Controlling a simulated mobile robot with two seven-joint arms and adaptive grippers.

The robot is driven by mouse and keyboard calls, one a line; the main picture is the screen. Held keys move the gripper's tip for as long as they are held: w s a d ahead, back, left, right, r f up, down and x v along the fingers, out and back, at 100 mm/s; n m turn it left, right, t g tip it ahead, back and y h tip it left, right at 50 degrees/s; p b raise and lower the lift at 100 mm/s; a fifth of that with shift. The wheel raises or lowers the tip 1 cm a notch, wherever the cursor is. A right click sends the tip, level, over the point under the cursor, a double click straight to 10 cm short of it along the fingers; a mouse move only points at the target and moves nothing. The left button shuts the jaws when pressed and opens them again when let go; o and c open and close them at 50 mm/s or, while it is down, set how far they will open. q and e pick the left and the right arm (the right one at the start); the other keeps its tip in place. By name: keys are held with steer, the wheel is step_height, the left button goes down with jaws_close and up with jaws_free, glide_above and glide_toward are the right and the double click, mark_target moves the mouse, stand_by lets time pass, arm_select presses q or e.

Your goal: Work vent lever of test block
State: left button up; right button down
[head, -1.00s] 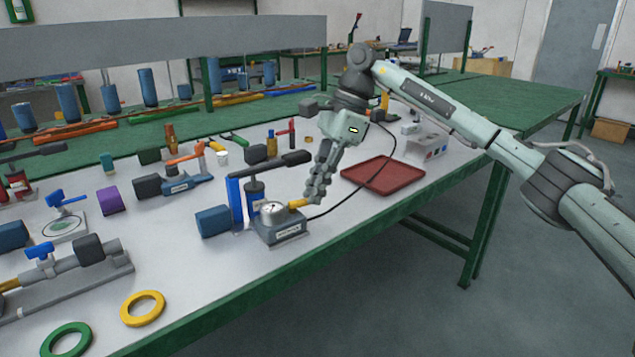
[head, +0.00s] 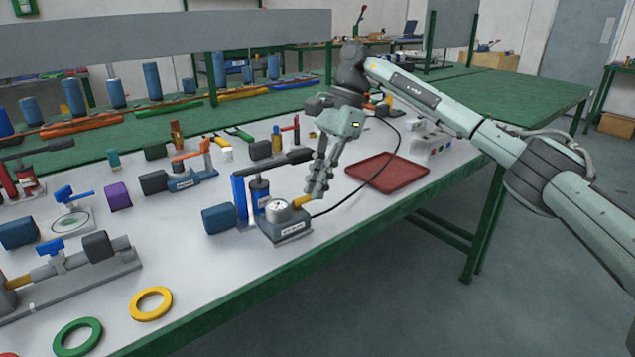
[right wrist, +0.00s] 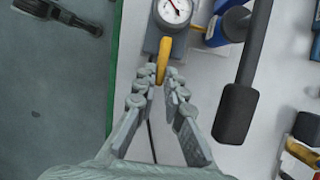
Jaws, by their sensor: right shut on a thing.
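The test block (head: 287,229) is a small grey block with a round white gauge (head: 277,207) on top. It sits on the light workbench top near the front edge. Its yellow vent lever (head: 301,202) sticks out to the right. My right gripper (head: 314,193) comes down on the lever and is shut on its outer end. In the right wrist view the fingertips (right wrist: 159,86) close around the end of the yellow lever (right wrist: 163,56), just below the gauge (right wrist: 174,11). The fingers hide the lever's tip. My left gripper is not in view.
A hand pump with a blue post (head: 240,200) and long black handle (head: 285,162) stands close behind the block. A black hose runs from the block past the red tray (head: 388,172). Yellow (head: 151,304) and green (head: 78,338) rings lie at the front left.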

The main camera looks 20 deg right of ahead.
steer(key=c, duration=1.6)
jaws_free()
steer(key=shift+r, duration=0.1)
steer(key=v, duration=1.2)
